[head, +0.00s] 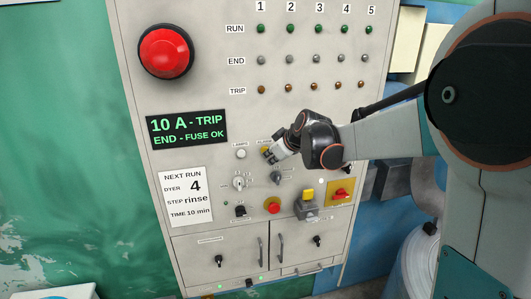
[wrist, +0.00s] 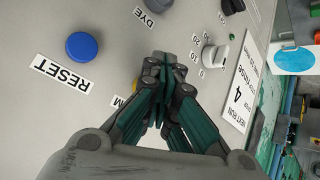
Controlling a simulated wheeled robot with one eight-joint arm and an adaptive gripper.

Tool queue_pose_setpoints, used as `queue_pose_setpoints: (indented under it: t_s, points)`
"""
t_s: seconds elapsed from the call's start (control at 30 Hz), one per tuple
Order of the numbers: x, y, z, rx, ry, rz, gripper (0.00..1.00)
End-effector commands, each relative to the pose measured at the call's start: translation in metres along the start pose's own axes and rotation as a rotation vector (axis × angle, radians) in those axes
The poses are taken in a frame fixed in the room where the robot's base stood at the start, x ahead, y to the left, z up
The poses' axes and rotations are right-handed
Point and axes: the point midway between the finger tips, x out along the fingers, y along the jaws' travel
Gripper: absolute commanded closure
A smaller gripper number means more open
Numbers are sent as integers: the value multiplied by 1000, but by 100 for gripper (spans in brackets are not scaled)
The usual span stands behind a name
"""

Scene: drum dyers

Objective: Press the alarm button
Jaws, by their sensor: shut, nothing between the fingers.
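A small yellow button (head: 265,150) is on the grey panel (head: 190,75) in the head view, below a small label that seems to read ALARM. My gripper (head: 272,155) is shut and empty, with its tips at or very near this button; I cannot tell if they touch. In the wrist view my gripper (wrist: 158,68) points at the panel with its fingers together. They hide most of a label ending in M (wrist: 118,101), and a sliver of yellow (wrist: 135,83) shows beside them.
A blue RESET button (wrist: 82,46) and a white dial (wrist: 213,56) lie close by. A large red dome (head: 166,52), a grey knob (head: 277,177), a red button (head: 272,206) and a red switch (head: 341,194) also stick out. A dark display (head: 187,130) reads 10 A - TRIP.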

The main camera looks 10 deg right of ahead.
Motion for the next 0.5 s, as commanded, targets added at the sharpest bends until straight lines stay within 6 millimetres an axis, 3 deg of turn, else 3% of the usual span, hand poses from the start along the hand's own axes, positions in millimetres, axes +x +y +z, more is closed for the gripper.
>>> queue_pose_setpoints:
  t_s: [0.5]
  points:
    - [-10,-7,7,0,0,0,100]
